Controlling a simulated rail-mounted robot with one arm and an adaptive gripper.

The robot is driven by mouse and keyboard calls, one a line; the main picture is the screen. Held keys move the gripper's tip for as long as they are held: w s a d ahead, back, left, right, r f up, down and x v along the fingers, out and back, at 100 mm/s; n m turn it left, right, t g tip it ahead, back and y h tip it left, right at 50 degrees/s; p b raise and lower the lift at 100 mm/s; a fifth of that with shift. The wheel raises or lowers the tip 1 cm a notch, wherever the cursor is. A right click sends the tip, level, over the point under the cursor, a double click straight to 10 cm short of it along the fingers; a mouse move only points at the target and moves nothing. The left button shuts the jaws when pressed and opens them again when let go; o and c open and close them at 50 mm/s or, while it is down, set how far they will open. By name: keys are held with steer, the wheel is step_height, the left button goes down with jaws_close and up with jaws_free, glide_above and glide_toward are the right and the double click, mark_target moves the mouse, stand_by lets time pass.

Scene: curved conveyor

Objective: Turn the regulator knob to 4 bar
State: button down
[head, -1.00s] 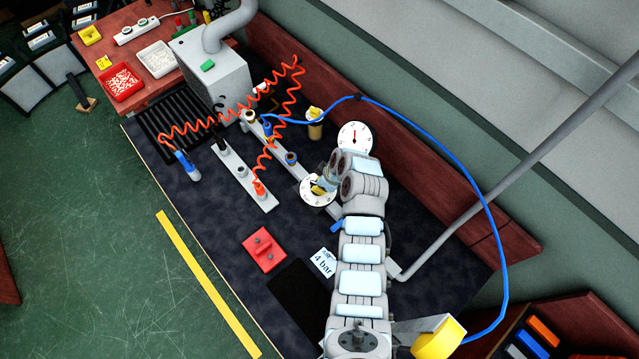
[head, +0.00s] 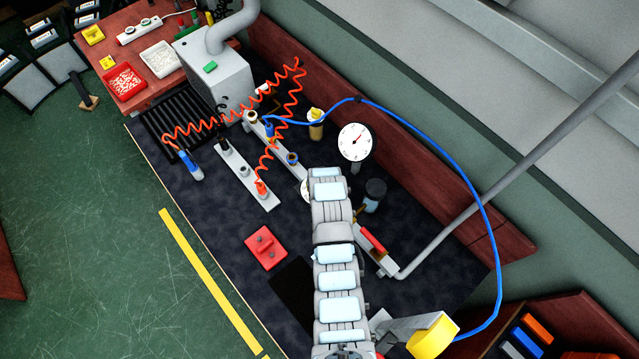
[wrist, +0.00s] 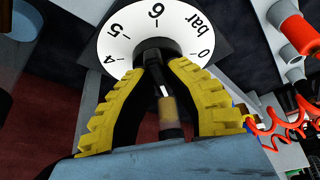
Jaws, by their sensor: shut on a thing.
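The white regulator dial (wrist: 150,22) fills the top of the wrist view, with 4, 5, 6, 0 and "bar" on it. The dark regulator knob (wrist: 152,44) is at its centre. My gripper (wrist: 158,64) has its two yellow-padded fingers closed around the knob. In the head view only an edge of the dial (head: 304,189) shows beside my arm; the gripper and knob are hidden there. A round white gauge (head: 355,142) stands behind, its red needle tilted to the upper right. Its figures are too small to read.
A blue hose (head: 455,165) arcs over the bench's right side. A coiled orange hose (head: 230,125) spans the fittings to the left. A dark cylinder (head: 375,192) and a red-handled valve (head: 372,241) stand close right of my arm. A red block (head: 265,248) lies left.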

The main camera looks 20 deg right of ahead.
steer(key=shift+a+f+m+h, duration=0.1)
steer(key=shift+m+h, duration=0.3)
steer(key=shift+m, duration=0.8)
steer(key=c, duration=1)
jaws_free()
steer(key=shift+c, duration=0.2)
steer(key=v, duration=1.2)
steer(key=shift+w, duration=0.25)
steer(key=shift+a, duration=0.1)
